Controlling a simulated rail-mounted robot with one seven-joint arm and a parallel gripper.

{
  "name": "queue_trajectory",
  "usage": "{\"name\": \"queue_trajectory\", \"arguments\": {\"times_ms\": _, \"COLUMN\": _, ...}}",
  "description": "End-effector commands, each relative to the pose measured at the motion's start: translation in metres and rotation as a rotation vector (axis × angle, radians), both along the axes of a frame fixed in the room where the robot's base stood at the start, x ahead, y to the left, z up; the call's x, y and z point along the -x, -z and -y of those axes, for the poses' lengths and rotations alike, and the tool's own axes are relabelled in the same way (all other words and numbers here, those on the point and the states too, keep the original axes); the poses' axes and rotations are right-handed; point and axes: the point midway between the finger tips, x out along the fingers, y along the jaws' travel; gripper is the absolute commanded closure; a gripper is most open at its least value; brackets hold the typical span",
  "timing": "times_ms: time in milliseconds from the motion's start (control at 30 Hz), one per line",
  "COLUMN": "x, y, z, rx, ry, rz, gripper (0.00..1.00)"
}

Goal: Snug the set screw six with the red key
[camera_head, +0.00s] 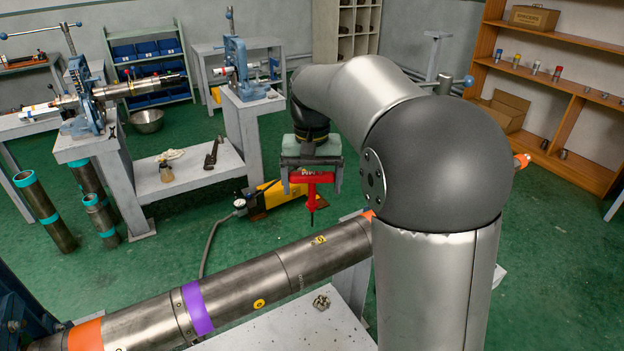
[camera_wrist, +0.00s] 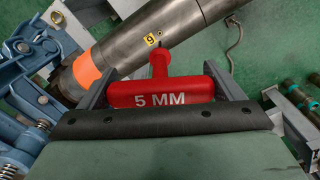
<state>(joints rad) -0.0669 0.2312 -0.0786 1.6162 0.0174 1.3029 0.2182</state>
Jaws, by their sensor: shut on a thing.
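My gripper (camera_head: 311,181) is shut on the handle of a red T-shaped key (camera_head: 312,178). In the wrist view the key (camera_wrist: 160,93) reads "5 MM". Its dark shank points down in the head view, with its tip above the far edge of the pipe's outline; I see no contact. The large steel pipe (camera_head: 221,290) also shows in the wrist view (camera_wrist: 158,30). A yellow number tag (camera_head: 320,239) is on it near its right end; in the wrist view this tag (camera_wrist: 150,40) looks like a 9, perhaps an upside-down 6. Small dark spots beside it may be screw holes.
Another yellow tag (camera_head: 259,304) sits nearer on the pipe, beside a purple band (camera_head: 197,307). A yellow pump (camera_head: 264,196) with a hose stands on the floor behind. A blue vise (camera_wrist: 35,75) shows at left in the wrist view. Air around the key looks clear.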

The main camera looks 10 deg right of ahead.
Motion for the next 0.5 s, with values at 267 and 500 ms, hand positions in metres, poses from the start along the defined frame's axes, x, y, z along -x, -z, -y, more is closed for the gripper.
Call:
{"name": "queue_trajectory", "arguments": {"times_ms": 267, "x": 0.0, "y": 0.018, "z": 0.0, "rx": 0.0, "ry": 0.001, "rz": 0.0, "gripper": 0.39}}
{"name": "queue_trajectory", "arguments": {"times_ms": 500, "x": 0.001, "y": 0.041, "z": 0.0, "rx": 0.0, "ry": 0.001, "rz": 0.0, "gripper": 0.39}}
